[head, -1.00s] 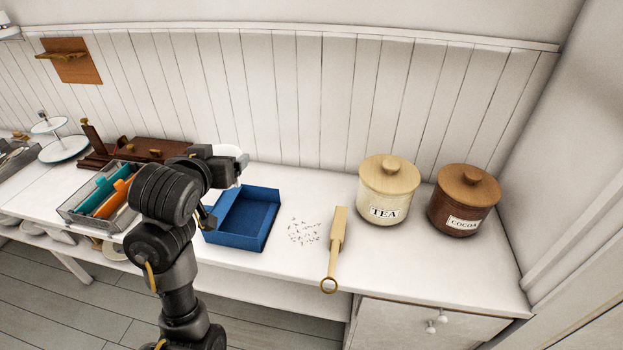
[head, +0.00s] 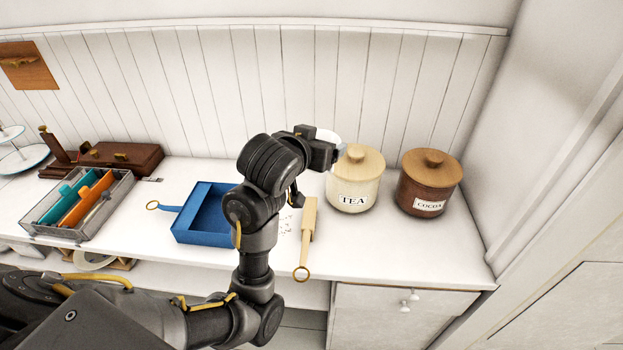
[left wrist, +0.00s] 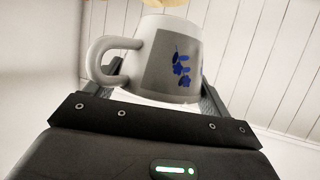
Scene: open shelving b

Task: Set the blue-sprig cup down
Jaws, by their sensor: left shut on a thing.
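The blue-sprig cup (left wrist: 165,60) fills the upper middle of the left wrist view. It is pale, with a blue sprig on a grey patch and its handle to the left. My left gripper (left wrist: 158,82) is shut on it, one finger on each side. In the head view a white part of the cup (head: 327,134) shows beyond my left gripper (head: 322,148), in front of the back wall and just left of the tea canister. My arm hides most of the cup there. The cup's underside is hidden, and its height above the counter cannot be told. My right gripper is out of view.
The tea canister (head: 355,182) and cocoa canister (head: 428,186) stand at the right. A blue dustpan (head: 188,228), scattered crumbs and a beige brush (head: 308,222) lie on the white counter (head: 390,248). A divided tray (head: 110,207) is at the left. The counter's front right is clear.

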